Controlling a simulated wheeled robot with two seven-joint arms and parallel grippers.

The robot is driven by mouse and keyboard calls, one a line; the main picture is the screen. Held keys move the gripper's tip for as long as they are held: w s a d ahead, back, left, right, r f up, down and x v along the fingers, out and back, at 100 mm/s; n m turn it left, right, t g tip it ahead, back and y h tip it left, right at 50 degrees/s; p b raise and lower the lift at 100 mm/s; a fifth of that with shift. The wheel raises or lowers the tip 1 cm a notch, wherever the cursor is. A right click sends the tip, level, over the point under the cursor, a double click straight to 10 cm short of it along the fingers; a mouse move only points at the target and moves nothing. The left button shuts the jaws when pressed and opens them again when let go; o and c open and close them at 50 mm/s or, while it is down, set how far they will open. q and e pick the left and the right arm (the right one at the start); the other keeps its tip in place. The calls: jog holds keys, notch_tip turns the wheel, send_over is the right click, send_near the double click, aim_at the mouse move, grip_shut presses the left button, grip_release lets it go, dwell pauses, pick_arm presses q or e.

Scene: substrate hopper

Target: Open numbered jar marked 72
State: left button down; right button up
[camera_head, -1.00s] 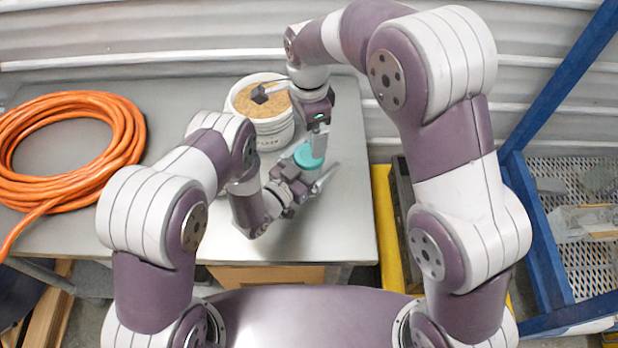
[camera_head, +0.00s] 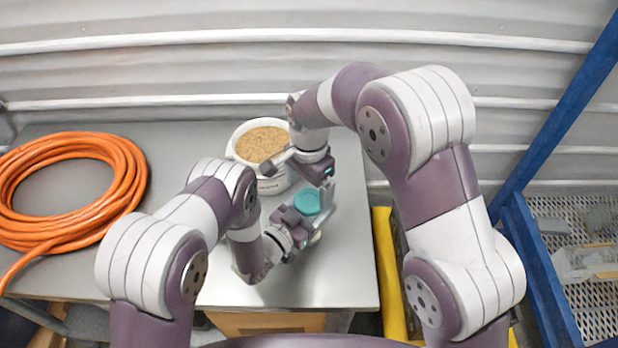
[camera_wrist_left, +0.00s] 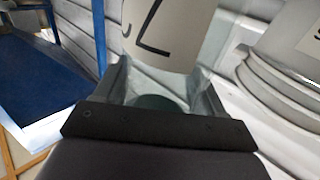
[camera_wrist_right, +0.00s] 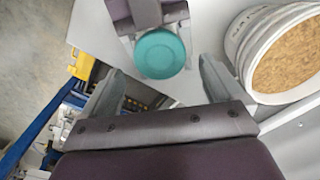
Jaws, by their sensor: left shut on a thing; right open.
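The jar has a round teal lid (camera_head: 307,202) and stands above the grey table near its right side. My left gripper (camera_head: 308,222) is shut on the jar's body from the left. My right gripper (camera_head: 330,190) is open and empty, just behind and to the right of the lid. In the right wrist view the teal lid (camera_wrist_right: 160,54) lies ahead of the open fingers (camera_wrist_right: 160,85), apart from them.
A white bucket (camera_head: 275,186) of brown grainy substrate stands behind the jar. A coiled orange hose (camera_head: 125,190) lies on the table (camera_head: 345,270) at left. A blue frame (camera_head: 530,255) with a mesh shelf is at right, beside a yellow bar (camera_head: 388,270).

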aim_at(309, 199)
notch_tip(309, 199, down, 5)
jog(key=shift+r, duration=0.2)
jog(key=c, duration=1.1)
jog(key=n, duration=0.6)
jog(key=shift+n, duration=0.4)
